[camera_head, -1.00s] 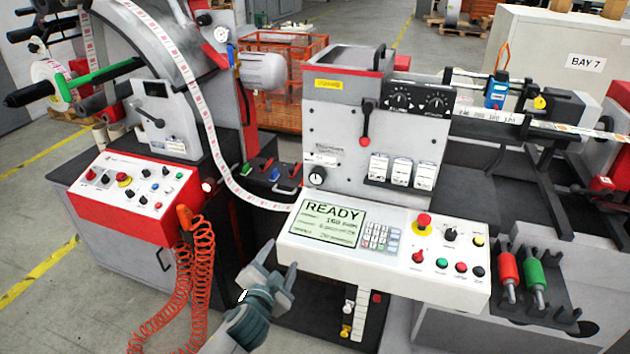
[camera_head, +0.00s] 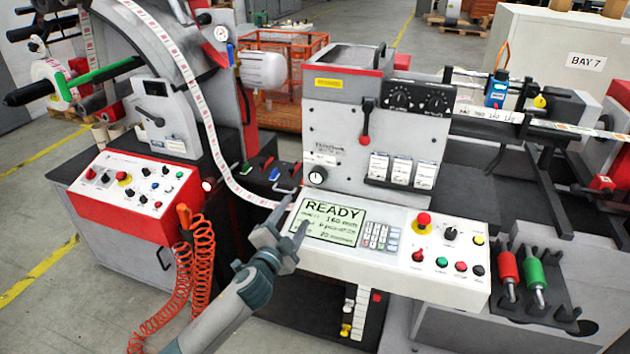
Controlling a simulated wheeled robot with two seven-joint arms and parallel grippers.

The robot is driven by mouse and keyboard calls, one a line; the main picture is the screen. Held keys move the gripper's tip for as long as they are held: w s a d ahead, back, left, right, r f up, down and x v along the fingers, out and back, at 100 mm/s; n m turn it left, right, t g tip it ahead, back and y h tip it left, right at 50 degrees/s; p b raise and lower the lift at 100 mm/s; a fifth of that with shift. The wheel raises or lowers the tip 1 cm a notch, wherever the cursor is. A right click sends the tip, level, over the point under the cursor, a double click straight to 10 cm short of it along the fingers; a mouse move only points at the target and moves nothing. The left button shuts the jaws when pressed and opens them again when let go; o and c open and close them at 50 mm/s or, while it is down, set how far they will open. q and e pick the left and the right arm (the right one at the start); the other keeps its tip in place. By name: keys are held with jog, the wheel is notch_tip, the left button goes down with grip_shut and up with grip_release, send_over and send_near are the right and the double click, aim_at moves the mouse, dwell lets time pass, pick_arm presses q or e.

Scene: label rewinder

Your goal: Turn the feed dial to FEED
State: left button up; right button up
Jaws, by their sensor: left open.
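My left gripper (camera_head: 282,228) is open and empty. Its fingertips are over the left end of the white control console, by the screen (camera_head: 330,222) that reads READY. A small round black dial (camera_head: 317,176) with a white pointer sits on the grey machine face just above and behind the gripper, with a small label above it. A black selector knob (camera_head: 450,234) is on the right of the console, apart from the gripper. I cannot read which of these is marked FEED. My right gripper is not in view.
A red emergency button (camera_head: 424,219) and several coloured buttons are on the console. A paper label web (camera_head: 215,140) curves down behind the gripper. A red control box (camera_head: 135,195) with a coiled orange hose (camera_head: 197,265) stands at left. Red and green handled tools (camera_head: 508,268) hang at right.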

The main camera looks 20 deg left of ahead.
aim_at(316, 178)
pick_arm(q)
jog(key=shift+w+r, duration=0.1)
jog(key=shift+w, duration=0.65)
jog(key=w, duration=0.4)
jog(key=w+p, duration=0.1)
jog(key=w, duration=0.9)
jog(key=shift+d+p, duration=0.25)
jog(key=shift+p, duration=0.05)
jog(key=shift+w, duration=0.9)
jog(key=c, duration=1.1)
